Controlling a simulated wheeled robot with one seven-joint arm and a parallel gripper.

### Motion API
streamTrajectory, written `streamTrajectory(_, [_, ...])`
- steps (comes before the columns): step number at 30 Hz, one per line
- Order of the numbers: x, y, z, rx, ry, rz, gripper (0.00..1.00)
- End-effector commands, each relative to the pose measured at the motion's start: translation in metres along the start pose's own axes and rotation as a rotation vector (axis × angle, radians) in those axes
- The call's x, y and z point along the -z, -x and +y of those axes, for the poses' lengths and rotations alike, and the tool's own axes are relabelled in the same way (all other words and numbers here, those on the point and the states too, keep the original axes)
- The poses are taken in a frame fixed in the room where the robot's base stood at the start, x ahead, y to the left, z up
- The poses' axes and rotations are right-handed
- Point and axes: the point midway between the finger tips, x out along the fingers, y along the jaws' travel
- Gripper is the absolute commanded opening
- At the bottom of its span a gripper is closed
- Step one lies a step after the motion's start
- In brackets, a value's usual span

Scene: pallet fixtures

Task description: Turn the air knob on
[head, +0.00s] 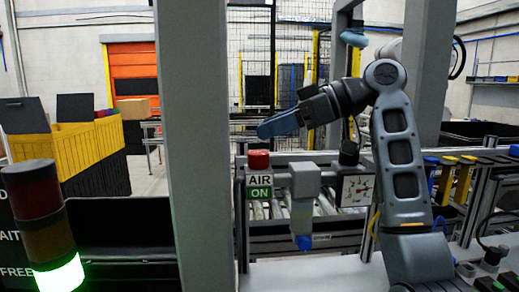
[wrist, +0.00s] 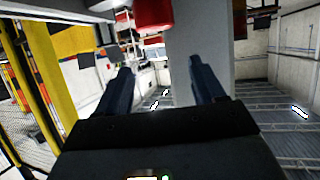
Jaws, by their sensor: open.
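The air knob (head: 258,159) is a red cap on top of a post, above a sign (head: 259,187) that reads AIR ON, near the middle of the head view. A red rounded thing (wrist: 153,14), which looks like the knob, shows at the top edge of the wrist view, partly cut off. My gripper (head: 264,130) points left, with its blue fingers just above the knob in the head view; the exact gap in depth is hard to tell. In the wrist view my gripper (wrist: 162,78) has its two fingers wide apart with nothing between them.
A grey pillar (head: 197,150) stands just left of the knob. A grey block-shaped fixture with a blue tip (head: 304,241) hangs right of the sign. A signal tower (head: 45,235) with a lit bottom is at the far left. Yellow-handled items (head: 464,182) line the rack at right.

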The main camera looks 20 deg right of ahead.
Motion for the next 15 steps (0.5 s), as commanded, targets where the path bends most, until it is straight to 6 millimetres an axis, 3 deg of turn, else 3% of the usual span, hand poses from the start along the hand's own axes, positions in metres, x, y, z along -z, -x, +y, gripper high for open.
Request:
streamTrajectory(6, [0.006, 0.049, 0.001, -0.003, 0.003, 0.001, 0.69])
streamTrajectory(15, [0.014, 0.092, 0.002, 0.000, 0.002, 0.000, 0.69])
